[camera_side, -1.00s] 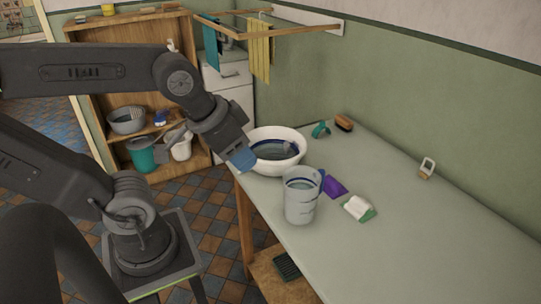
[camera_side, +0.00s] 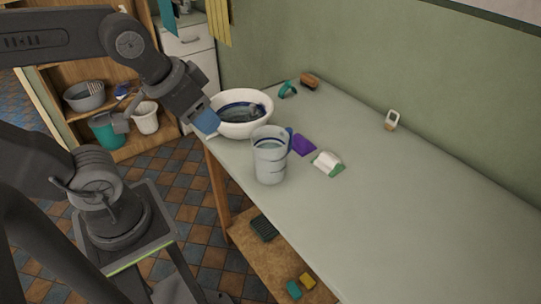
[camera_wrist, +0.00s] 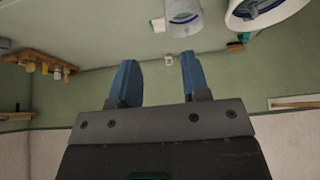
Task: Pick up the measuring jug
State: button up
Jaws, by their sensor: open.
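The measuring jug (camera_side: 270,160) is a pale translucent cup with a blue handle at its right. It stands upright on the table, in front of the white basin (camera_side: 228,127). My gripper (camera_side: 206,122) is at the basin's left side, left of the jug and apart from it. Whether it touches the basin is unclear. In the wrist view, my gripper (camera_wrist: 158,58) shows its two blue fingers spread with nothing between them. The jug (camera_wrist: 183,20) is cut off at the top edge there, above the right finger, with the basin (camera_wrist: 250,18) to its right.
A purple item (camera_side: 303,145) lies just right of the jug, with a white-and-green brush (camera_side: 327,163) beyond. A teal item (camera_side: 287,89) and a brown brush (camera_side: 310,81) lie behind the basin. A small white-and-brown object (camera_side: 391,120) stands near the wall. The table's right side is clear.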

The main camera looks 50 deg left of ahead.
jog(key=shift+o, duration=0.4)
jog(key=o, duration=0.6)
jog(key=shift+o, duration=0.2)
jog(key=n+g, duration=0.6)
jog(key=n, duration=1.4)
send_over(287, 129)
notch_tip(287, 129, down, 7)
jog(key=f, duration=0.7)
jog(key=shift+w+a+f, duration=0.15)
jog(key=shift+w+f, duration=0.1)
jog(key=shift+f, duration=0.1)
jog(key=shift+s+f, duration=0.2)
jog(key=shift+f, duration=2.5)
